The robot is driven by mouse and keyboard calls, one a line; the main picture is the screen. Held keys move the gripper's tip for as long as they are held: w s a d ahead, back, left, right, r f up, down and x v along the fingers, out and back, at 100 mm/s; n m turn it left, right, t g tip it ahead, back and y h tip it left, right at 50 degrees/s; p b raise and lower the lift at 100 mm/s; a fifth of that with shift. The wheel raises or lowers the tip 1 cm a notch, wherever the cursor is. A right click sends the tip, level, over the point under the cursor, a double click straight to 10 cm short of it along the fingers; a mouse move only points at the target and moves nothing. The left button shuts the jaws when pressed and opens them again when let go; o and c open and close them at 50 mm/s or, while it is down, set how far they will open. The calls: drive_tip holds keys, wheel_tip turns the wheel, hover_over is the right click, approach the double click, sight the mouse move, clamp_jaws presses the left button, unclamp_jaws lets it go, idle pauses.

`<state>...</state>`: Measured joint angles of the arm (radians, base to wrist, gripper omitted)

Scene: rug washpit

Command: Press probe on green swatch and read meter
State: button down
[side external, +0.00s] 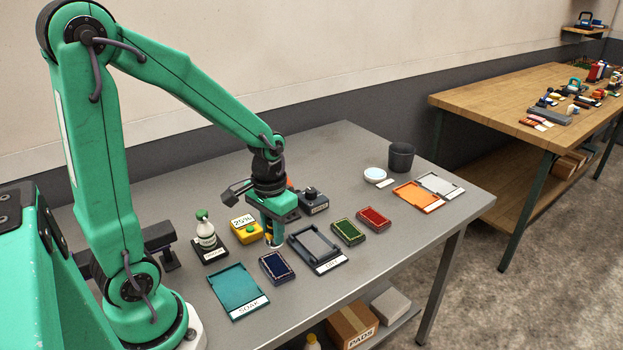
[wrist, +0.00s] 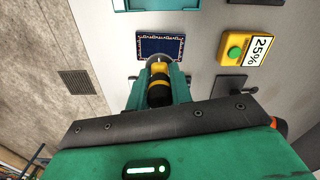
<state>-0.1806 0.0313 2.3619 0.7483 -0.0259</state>
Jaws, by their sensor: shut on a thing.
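My gripper (side external: 273,238) is shut on the probe, a yellow and black cylinder that also shows in the wrist view (wrist: 159,88). The probe points down, just behind the blue swatch (side external: 277,266) in the side view. In the wrist view its tip overlaps the near edge of the blue swatch (wrist: 160,45); I cannot tell whether they touch. The green swatch (side external: 348,231) lies to the right, beyond the grey tray, apart from the probe. The yellow meter (side external: 246,230) stands left of my gripper and reads 25%; it also shows in the wrist view (wrist: 243,48).
A grey tray (side external: 330,265) lies between the blue and green swatches. A red swatch (side external: 373,218) lies beyond the green one. A teal SOAK tray (side external: 238,290), a white bottle (side external: 205,230), a black cup (side external: 401,157) and an orange tray (side external: 418,197) share the table.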

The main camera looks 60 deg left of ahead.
drive_tip(key=shift+w, duration=0.1)
idle(0.6)
drive_tip(key=shift+w+r, duration=0.1)
drive_tip(key=shift+w, duration=0.5)
drive_tip(key=w, duration=2)
drive_tip(key=shift+w+f, duration=0.1)
drive_tip(key=shift+f, duration=0.1)
hover_over(348, 229)
drive_tip(key=shift+f, duration=2.9)
drive_tip(key=shift+f, duration=0.5)
drive_tip(key=shift+r, duration=0.1)
wheel_tip(348, 229, up, 7)
